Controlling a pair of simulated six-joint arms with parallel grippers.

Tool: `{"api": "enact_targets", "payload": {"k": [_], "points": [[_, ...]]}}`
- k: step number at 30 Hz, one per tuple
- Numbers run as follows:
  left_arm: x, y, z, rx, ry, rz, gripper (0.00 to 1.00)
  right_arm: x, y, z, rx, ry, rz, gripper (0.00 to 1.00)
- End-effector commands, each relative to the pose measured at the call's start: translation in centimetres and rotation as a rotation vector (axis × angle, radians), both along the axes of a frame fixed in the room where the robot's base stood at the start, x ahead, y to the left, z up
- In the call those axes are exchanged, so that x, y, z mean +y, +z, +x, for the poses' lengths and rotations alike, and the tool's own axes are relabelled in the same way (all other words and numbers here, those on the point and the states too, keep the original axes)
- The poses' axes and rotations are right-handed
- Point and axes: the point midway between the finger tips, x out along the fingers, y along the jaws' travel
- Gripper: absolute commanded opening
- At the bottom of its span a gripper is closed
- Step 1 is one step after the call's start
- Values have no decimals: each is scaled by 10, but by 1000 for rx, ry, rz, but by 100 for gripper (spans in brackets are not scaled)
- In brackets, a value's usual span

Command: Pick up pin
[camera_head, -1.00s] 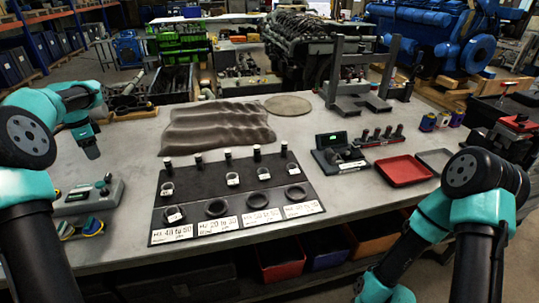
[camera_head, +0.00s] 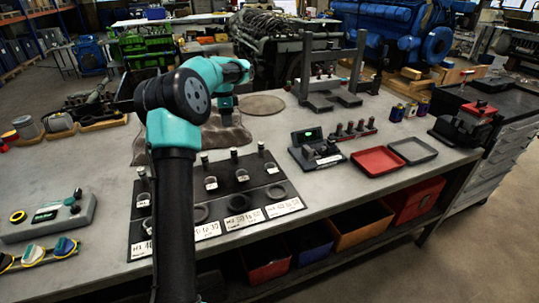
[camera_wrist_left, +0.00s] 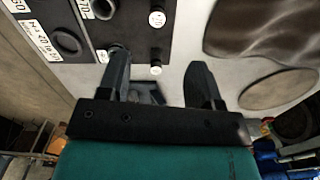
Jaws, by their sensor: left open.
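Dark pins with pale tops stand in a row along the back of the black mat (camera_head: 222,188). In the head view they include a left pin (camera_head: 205,161), a middle pin (camera_head: 234,154) and a right pin (camera_head: 261,147); my arm hides part of the row. My left gripper (camera_head: 226,117) is over the grey cloth, behind the pins. In the left wrist view its fingers (camera_wrist_left: 158,74) are open and empty. One pin (camera_wrist_left: 156,69) appears between the fingers in the picture, and another (camera_wrist_left: 157,17) lies farther up. I cannot tell the gripper's height above them.
Rings and labels lie on the mat. A grey device with a green display (camera_head: 309,137), a red pin rack (camera_head: 352,131), a red tray (camera_head: 378,161) and a grey tray (camera_head: 412,151) stand to the right. A dark metal stand (camera_head: 333,95) rises at the back.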

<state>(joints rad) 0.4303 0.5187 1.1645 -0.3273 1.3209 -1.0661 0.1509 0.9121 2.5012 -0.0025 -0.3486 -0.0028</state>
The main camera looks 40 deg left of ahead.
Motion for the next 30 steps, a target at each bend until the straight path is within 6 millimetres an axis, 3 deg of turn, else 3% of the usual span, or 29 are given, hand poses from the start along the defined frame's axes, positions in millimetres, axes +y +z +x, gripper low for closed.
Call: {"api": "enact_targets", "payload": {"k": [16,30], "points": [[0,-8,0,2,1,-1,59,0,0,0,0,1,0,43],[0,-83,-1,3,0,-1,59,0,0,0,0,1,0,43]]}}
